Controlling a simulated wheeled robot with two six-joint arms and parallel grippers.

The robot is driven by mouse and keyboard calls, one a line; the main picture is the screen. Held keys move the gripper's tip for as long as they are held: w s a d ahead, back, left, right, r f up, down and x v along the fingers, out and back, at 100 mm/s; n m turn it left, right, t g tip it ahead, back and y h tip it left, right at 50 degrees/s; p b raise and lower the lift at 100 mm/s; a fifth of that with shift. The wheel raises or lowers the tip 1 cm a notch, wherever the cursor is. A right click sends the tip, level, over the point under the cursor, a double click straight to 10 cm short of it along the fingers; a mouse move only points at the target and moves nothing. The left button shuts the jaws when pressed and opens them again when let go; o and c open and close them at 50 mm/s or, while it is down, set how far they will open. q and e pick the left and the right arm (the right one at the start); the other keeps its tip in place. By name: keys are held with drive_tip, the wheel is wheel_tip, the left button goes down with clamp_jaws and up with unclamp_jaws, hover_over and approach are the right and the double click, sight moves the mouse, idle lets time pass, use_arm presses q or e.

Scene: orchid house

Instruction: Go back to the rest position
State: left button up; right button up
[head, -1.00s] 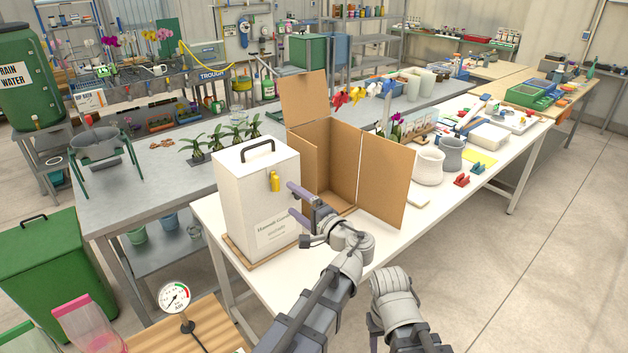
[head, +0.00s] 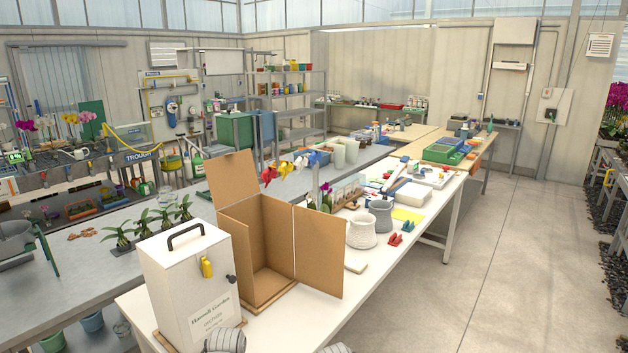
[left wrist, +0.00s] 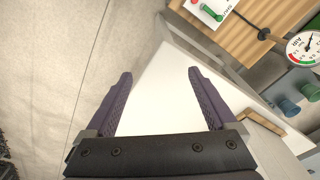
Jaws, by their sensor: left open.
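My left gripper (left wrist: 160,76) shows in the left wrist view with its two purple fingers spread wide and nothing between them. Beyond the fingers lies the white tabletop (left wrist: 160,105), with the floor at the left. In the head view only grey rounded parts of my arms show at the bottom edge, and neither gripper is visible there. My right gripper is in no current view.
A white handled box (head: 187,290) with a yellow padlock (head: 207,267) stands at the table's near end. An open cardboard box (head: 268,250) stands beside it. A gauge (left wrist: 304,46) shows in the left wrist view. Concrete floor (head: 500,270) is clear at right.

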use_arm(q)
drive_tip(key=s+d+m+g, duration=0.1)
drive_tip(key=s+d+m, duration=0.2)
drive_tip(key=s+d, duration=0.3)
drive_tip(key=d, duration=0.5)
drive_tip(key=shift+d+m+y, duration=0.2)
drive_tip(key=shift+m+y, duration=0.2)
drive_tip(key=shift+s, duration=0.1)
idle(0.3)
